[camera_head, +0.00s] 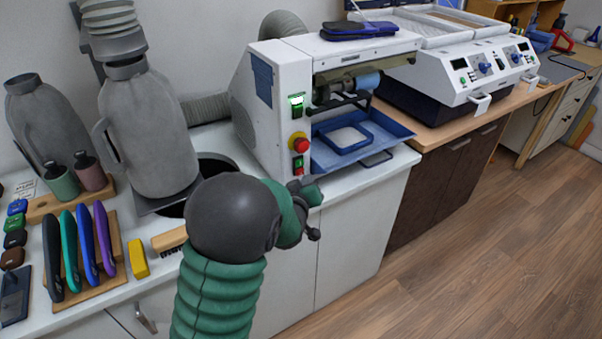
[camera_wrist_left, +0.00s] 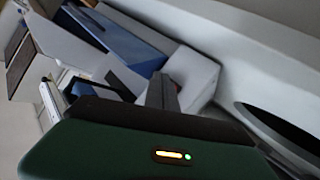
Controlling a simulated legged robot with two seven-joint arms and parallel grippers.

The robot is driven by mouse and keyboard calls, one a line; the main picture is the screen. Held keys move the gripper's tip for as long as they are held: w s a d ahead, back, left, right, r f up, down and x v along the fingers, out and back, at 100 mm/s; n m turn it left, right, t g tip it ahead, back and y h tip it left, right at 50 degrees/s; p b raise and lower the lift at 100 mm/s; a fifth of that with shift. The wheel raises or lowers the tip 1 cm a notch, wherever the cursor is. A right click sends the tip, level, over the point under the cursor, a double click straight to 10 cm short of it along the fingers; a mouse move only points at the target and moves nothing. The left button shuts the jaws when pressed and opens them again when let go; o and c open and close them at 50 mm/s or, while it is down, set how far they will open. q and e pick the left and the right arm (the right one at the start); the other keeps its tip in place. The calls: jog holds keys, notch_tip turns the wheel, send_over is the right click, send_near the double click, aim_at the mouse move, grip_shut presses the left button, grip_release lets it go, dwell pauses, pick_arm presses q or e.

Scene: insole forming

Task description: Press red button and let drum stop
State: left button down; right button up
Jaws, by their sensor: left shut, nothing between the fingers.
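The white grinding machine (camera_head: 270,110) stands on the counter in the head view. Its round red button (camera_head: 299,143) sits on a yellow base on the front panel. The drum (camera_head: 335,92) shows in the machine's opening, beside a light blue roll; I cannot tell whether it turns. My left gripper (camera_head: 308,192) is shut and empty, below and close to the panel, apart from the red button. My wrist partly hides it. The left wrist view shows its dark green body and the machine's side, but not the button clearly. My right gripper is out of view.
A small red-and-green switch (camera_head: 298,166) sits under the red button, near my gripper. A blue tray (camera_head: 392,141) juts out under the drum.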

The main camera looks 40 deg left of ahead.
pick_arm(q)
jog(key=d, duration=0.1)
jog(key=s+d, duration=0.1)
jog(key=d, duration=0.1)
jog(key=s+d, duration=0.1)
jog(key=shift+d, duration=0.3)
dwell(0.5)
jog(key=s+d+f+m+g+h+p, duration=0.1)
jog(key=s+d+m+g+h+p, duration=0.2)
jog(key=s+d, duration=0.4)
jog(key=s+d+f+m+g+h+p, duration=0.1)
jog(key=s+d+m+g+h+p, duration=0.2)
jog(key=s, duration=1.2)
jog(key=d+m+g+p, duration=0.2)
jog(key=d+m+g, duration=0.2)
jog(key=d, duration=0.1)
jog(key=shift+f+g, duration=0.35)
jog(key=shift+g, duration=0.05)
jog(key=shift+s+p, duration=0.15)
jog(key=shift+p, duration=0.15)
dwell(2.7)
